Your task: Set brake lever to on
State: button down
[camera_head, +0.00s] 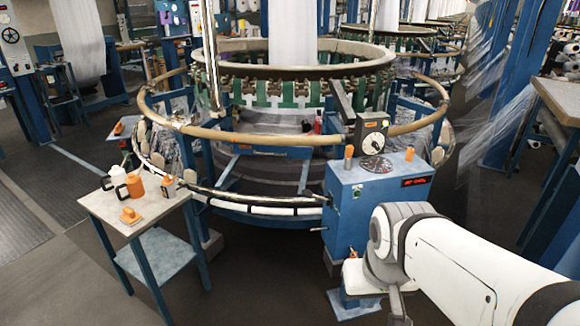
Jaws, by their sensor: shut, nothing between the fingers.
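A blue control box (375,200) stands at the front of the circular loom, right of centre. On its top are a round dial gauge (373,143), a flat dark dial (376,164), an orange-tipped handle (349,153) at the left and another orange piece (410,154) at the right. A dark bar (342,101) leans up and left behind the gauge. I cannot tell which of these is the brake lever, and no on/off marking is legible. My white arm enters from the lower right and bends in front of the box; my gripper's fingertips do not show.
A small side table (140,226) at the left holds a white container (118,175), an orange container (135,186) and an orange-topped piece (130,215). The loom's wooden ring (250,138) curves behind the box. Floor is clear between table and box. A bench (562,100) stands far right.

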aim_at(307, 193)
jog(key=u, duration=0.05)
jog(key=i, duration=1)
jog(key=u, duration=0.05)
